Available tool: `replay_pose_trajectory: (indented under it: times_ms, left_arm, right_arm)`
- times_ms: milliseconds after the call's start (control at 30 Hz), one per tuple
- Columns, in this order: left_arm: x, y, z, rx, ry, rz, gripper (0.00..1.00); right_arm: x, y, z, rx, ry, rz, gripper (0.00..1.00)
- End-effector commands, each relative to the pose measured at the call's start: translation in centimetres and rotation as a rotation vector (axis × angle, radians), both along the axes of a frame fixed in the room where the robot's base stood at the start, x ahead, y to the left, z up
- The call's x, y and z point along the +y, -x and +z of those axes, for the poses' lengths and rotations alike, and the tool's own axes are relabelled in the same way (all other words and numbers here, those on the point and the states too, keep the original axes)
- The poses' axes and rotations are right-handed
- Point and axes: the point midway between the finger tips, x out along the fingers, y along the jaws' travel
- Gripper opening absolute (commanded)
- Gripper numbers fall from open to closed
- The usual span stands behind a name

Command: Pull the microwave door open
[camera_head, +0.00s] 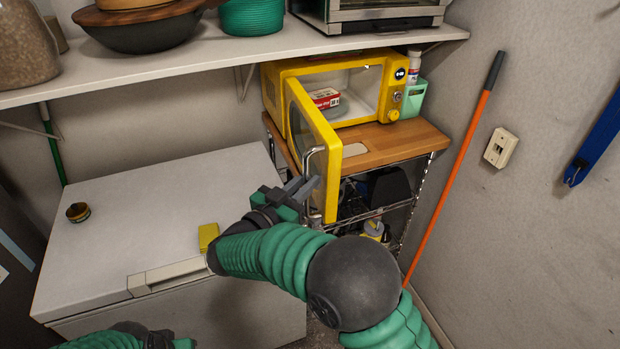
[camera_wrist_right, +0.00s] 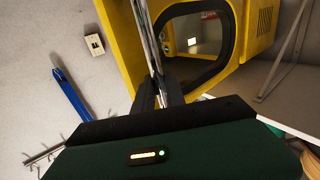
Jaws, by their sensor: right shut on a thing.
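The yellow microwave (camera_head: 395,92) stands on a wooden-topped wire rack. Its door (camera_head: 328,163) is swung wide open toward the left and front. A red and white box (camera_head: 325,98) shows inside the cavity. My right gripper (camera_head: 306,188) is at the silver door handle (camera_head: 313,165). In the right wrist view the fingers (camera_wrist_right: 158,90) are shut on the handle (camera_wrist_right: 150,45), with the yellow door beside it. My left gripper (camera_head: 165,341) is at the bottom left edge of the head view, mostly cut off, and its jaws are unclear.
A white chest freezer (camera_head: 140,200) fills the left, with a small jar (camera_head: 78,212) and a yellow item (camera_head: 208,237) on top. A shelf (camera_head: 200,65) hangs above. An orange pole (camera_head: 462,170) leans on the right wall. A green bin (camera_head: 413,100) stands beside the microwave.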

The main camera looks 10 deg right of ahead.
Motion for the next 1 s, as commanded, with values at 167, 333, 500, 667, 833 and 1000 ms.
replay_pose_trajectory:
  times_ms: [167,333,500,667,833,1000]
  left_arm:
    - [-0.02,0.0,0.09,0.0,0.0,-0.001,0.36]
    - [-0.02,0.0,0.09,0.0,0.0,-0.001,0.36]
    - [-0.02,0.0,0.09,0.0,0.0,-0.001,0.36]
    - [-0.01,0.0,0.07,0.0,0.0,0.0,0.36]
    - [-0.01,-0.01,0.06,0.0,0.0,0.0,0.36]
    - [-0.01,0.0,-0.14,0.0,0.0,0.0,0.36]
  right_arm:
    - [-0.06,-0.17,0.58,-0.011,0.005,-0.004,0.0]
    - [0.28,-0.19,0.62,-0.011,0.008,-0.003,0.0]
    - [0.33,-0.16,0.53,-0.009,0.007,-0.002,0.32]
    - [0.32,-0.09,0.39,-0.007,0.006,-0.002,0.37]
    - [0.24,-0.04,0.33,-0.005,0.005,-0.003,0.37]
    - [-0.03,-0.03,0.23,-0.006,0.004,0.004,0.37]
